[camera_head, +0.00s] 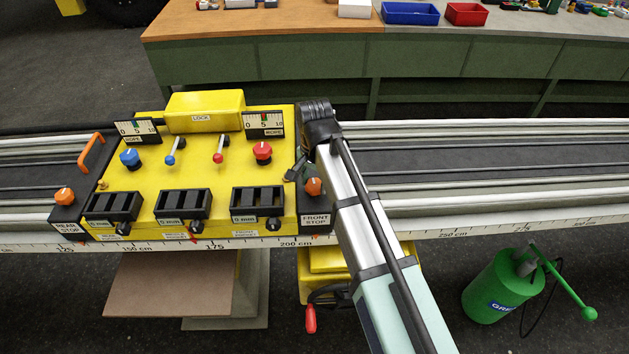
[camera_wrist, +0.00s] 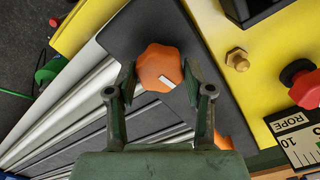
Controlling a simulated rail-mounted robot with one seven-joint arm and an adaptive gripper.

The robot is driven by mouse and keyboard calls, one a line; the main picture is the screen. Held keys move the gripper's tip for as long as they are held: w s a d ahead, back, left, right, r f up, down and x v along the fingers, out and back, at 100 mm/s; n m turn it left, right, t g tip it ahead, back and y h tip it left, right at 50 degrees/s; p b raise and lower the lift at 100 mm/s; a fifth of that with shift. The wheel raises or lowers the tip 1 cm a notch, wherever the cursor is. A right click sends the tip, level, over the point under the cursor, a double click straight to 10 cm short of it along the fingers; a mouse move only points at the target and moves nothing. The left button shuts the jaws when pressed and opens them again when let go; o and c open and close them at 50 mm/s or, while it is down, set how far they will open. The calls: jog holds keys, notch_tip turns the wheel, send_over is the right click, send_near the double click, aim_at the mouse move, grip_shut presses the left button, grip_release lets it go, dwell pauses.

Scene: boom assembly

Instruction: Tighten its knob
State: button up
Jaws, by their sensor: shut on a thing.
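The orange lobed knob (camera_head: 314,186) sits on the dark block labelled FRONT STOP (camera_head: 316,219), at the right end of the yellow carriage. My gripper (camera_head: 305,174) comes down over this knob, and my arm partly hides the area. In the wrist view the knob (camera_wrist: 158,66) lies between the two fingers of my gripper (camera_wrist: 160,77), with one finger on each side. A white mark shows on the knob's top. The fingers are closed on the knob.
The yellow carriage (camera_head: 200,152) carries levers, a red knob (camera_head: 262,150), a blue knob (camera_head: 130,157) and gauges. A second orange knob (camera_head: 64,196) is on the REAR STOP block. A rail (camera_head: 500,165) runs right. A green cylinder (camera_head: 497,290) stands at lower right.

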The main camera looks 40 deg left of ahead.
aim_at(315, 184)
jog(key=shift+s+d+f+m, duration=0.1)
jog(key=shift+m, duration=0.9)
jog(key=o, duration=1.2)
jog(key=shift+r, duration=0.3)
notch_tip(315, 184, up, 12)
jog(key=shift+f, duration=0.25)
